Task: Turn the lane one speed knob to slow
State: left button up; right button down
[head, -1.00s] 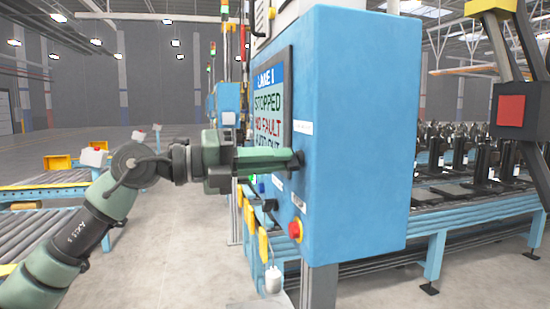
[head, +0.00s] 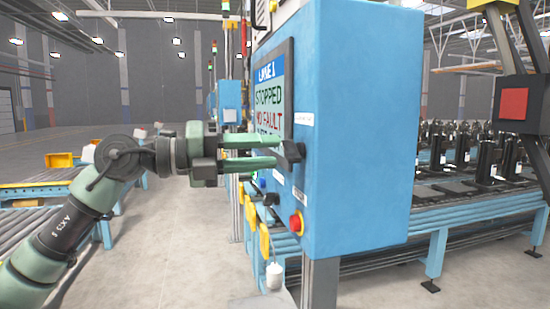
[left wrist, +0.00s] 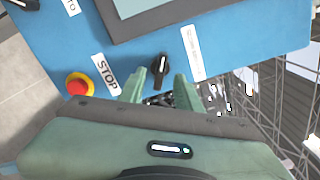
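In the left wrist view the knob (left wrist: 159,70) lies straight ahead, between and just beyond the two green fingertips (left wrist: 158,88). Its handle stands slightly tilted, with a pale mark near its upper end. Whether the fingers touch it I cannot tell. A white label (left wrist: 193,52) beside it is too small to read. My right gripper is not in view.
The screen (head: 270,100) reads LANE 1, STOPPED, NO FAULT. A red stop button (head: 296,223) with a yellow ring and a second black knob (head: 270,199) sit lower on the cabinet. A roller conveyor (head: 30,225) is at left. Floor left of the cabinet is clear.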

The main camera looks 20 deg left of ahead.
pick_arm(q)
jog(key=b+v, duration=0.1)
jog(key=v, duration=0.4)
jog(key=shift+s+a, duration=0.1)
jog(key=shift+a, duration=0.05)
